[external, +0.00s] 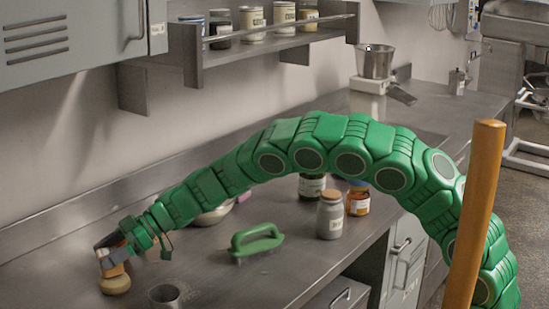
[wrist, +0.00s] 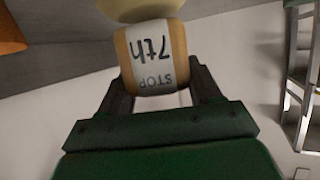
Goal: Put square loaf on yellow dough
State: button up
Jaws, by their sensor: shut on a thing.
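The square loaf (wrist: 155,57) is tan with a white band that reads "STOP 7th" upside down in the wrist view. My gripper (wrist: 157,82) is shut on it, one finger on each side. In the external view my gripper (external: 108,250) points down at the left of the counter, with the loaf (external: 112,270) below its fingers. The yellow dough (external: 115,286) is a rounded pale lump on the counter directly under the loaf. Its pale edge (wrist: 133,8) meets the loaf's end in the wrist view. I cannot tell whether the loaf rests its weight on it.
A metal cup (external: 165,295) stands just right of the dough. A green-handled brush (external: 256,243), a grey jar (external: 330,215) and an orange-lidded jar (external: 357,199) stand further right. A bowl (external: 211,216) is partly hidden behind my arm. A shelf (external: 260,50) hangs above.

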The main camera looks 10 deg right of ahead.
jog(key=shift+f, duration=0.3)
jog(key=o, duration=1.1)
jog(key=shift+d+r, duration=0.1)
jog(key=shift+r, duration=0.05)
jog(key=shift+v, duration=5.95)
jog(key=shift+s+r, duration=0.1)
